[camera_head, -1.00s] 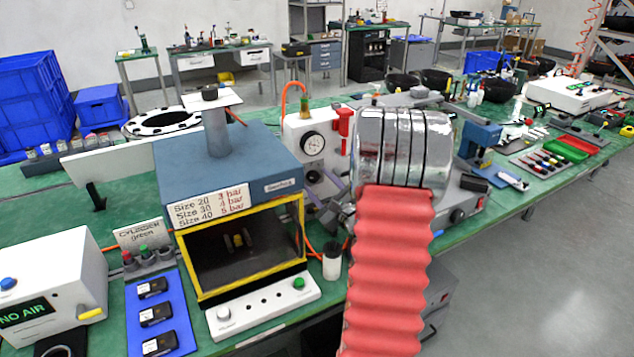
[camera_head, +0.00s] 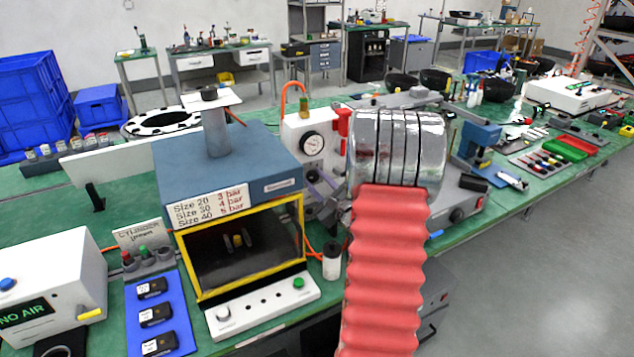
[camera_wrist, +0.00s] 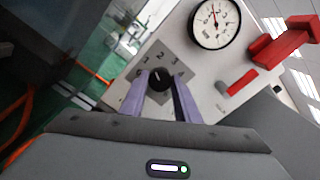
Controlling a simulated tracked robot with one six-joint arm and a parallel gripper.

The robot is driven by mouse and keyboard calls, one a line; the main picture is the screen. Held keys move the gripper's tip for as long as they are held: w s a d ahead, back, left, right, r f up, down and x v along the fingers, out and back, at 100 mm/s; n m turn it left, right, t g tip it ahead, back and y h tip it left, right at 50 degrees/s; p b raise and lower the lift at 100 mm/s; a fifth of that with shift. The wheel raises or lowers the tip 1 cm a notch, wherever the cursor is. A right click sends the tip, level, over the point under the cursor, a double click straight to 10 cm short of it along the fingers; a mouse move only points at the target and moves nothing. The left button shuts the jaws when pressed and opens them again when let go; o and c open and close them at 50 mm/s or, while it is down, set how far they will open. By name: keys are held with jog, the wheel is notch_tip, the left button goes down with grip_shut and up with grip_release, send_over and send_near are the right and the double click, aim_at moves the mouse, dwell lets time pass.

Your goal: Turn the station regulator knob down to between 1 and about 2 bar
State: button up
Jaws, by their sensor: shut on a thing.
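The station regulator knob (camera_wrist: 159,78) is small, round and black with a pale mark. It sits on a grey dial plate (camera_wrist: 178,57) printed with numbers, of which 1, 2 and 3 are readable. My gripper (camera_wrist: 160,90) has its two purple fingers on either side of the knob and is shut on it. The round white pressure gauge (camera_wrist: 214,22) is above right of the knob, its needle pointing roughly up; its value is too small to read. In the head view the gauge (camera_head: 313,144) shows on the white panel, and my gripper (camera_head: 324,188) is partly hidden by my wrist.
A red lever (camera_wrist: 283,42) sticks out right of the gauge. A smaller red part (camera_wrist: 242,82) is on the panel beside the fingers. The blue-topped, yellow-framed station (camera_head: 240,245) stands left of my arm.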

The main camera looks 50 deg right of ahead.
jog(key=shift+m, duration=0.3)
jog(key=shift+c, duration=0.4)
jog(key=shift+m, duration=1.2)
jog(key=shift+a, duration=0.1)
jog(key=o, duration=1)
jog(key=shift+o, duration=0.2)
jog(key=v, duration=1.3)
jog(key=shift+s, duration=0.4)
